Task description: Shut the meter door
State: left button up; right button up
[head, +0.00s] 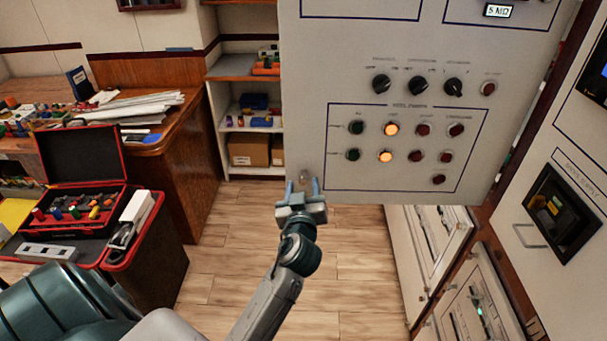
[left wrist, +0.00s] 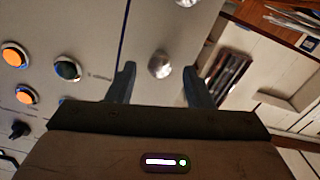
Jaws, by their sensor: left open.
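The meter door (head: 400,100) is a grey panel with dials, orange lamps and dark buttons. It stands swung out from the cabinet row on the right. A small round metal knob (head: 304,176) sits near its lower left corner. My left gripper (head: 303,186) is open at that corner, with its fingers pointing at the door on either side of the knob. In the left wrist view the knob (left wrist: 160,65) shows between the two separated fingers; whether they touch it I cannot tell. My right gripper is not in view.
Cabinets with a handled black window (head: 562,213) stand at the right, and more panels (head: 432,235) show below the door. An open red-edged toolbox (head: 85,190) and a wooden desk (head: 180,160) are at the left. Shelves (head: 245,70) stand behind. The wooden floor (head: 230,250) between is clear.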

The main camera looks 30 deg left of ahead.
aim_at(304, 182)
pick_arm(q)
jog(key=shift+p+x, duration=0.45)
jog(key=shift+x, duration=1.2)
grip_shut()
